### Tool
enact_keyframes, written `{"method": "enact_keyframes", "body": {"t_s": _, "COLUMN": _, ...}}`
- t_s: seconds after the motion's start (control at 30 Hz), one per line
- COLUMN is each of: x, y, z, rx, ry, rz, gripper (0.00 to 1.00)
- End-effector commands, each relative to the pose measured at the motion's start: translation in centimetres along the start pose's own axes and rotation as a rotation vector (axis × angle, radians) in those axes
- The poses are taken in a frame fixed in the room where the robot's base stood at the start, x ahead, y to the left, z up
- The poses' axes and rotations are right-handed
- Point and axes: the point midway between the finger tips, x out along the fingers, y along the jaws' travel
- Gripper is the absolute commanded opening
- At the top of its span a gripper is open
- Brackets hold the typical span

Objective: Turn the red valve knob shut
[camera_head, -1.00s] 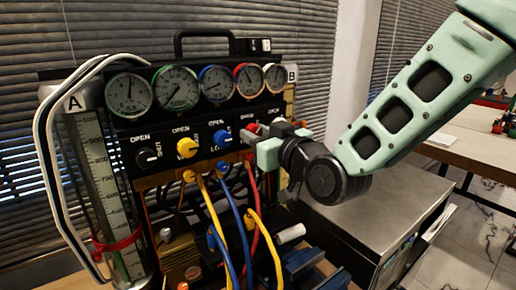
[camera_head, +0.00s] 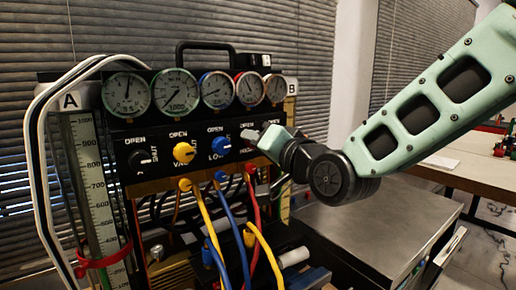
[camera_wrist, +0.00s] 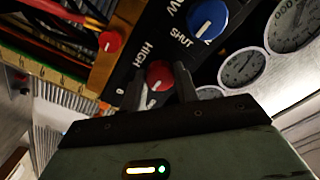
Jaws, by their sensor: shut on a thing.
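The red valve knob (camera_wrist: 159,73) shows between my two fingers in the wrist view, on the black panel beside the word HIGH. My gripper (camera_wrist: 163,84) is shut on it, one finger on each side. In the head view my gripper (camera_head: 254,137) reaches the right part of the panel from the right and hides the red knob there. The knob's pointer direction cannot be made out clearly.
The blue knob (camera_head: 221,143), yellow knob (camera_head: 184,152) and black knob (camera_head: 140,160) sit left of my gripper. Several gauges (camera_head: 216,89) are above. Yellow, blue and red hoses (camera_head: 256,205) hang below. A grey metal cabinet top (camera_head: 375,235) lies to the right.

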Motion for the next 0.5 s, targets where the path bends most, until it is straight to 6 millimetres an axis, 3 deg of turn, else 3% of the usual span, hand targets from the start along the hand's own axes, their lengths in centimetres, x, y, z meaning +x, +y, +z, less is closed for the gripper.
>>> {"method": "enact_keyframes", "body": {"t_s": 0.5, "x": -0.03, "y": 0.08, "z": 0.08, "rx": 0.064, "ry": -0.002, "rz": 0.002, "gripper": 0.08}}
